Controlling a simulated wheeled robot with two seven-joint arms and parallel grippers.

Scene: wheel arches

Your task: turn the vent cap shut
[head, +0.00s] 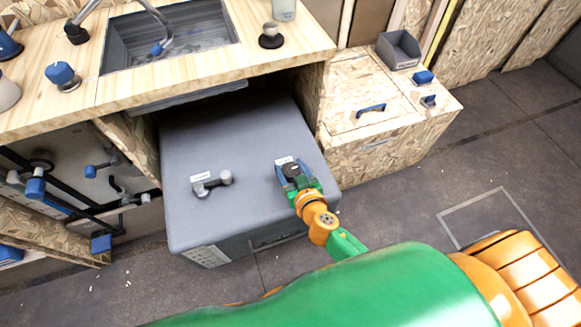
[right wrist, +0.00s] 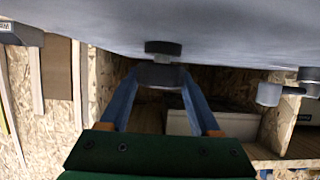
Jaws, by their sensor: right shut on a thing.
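The vent cap (head: 291,168) is a small dark round knob on top of the grey box, beside a small white label. In the right wrist view the vent cap (right wrist: 160,75) shows as a dark disc against the grey surface, between my two blue fingers. My right gripper (head: 294,175) reaches the cap from the front right and is shut on it. Its fingers partly hide the cap in the head view. How far the cap is turned I cannot tell. My left gripper is not in view.
The grey box (head: 235,130) also carries a grey lever valve (head: 210,184) left of the cap. A wooden counter with a sink (head: 170,40) stands behind. A wooden cabinet (head: 390,130) with blue handles stands right. The floor (head: 400,200) at right is clear.

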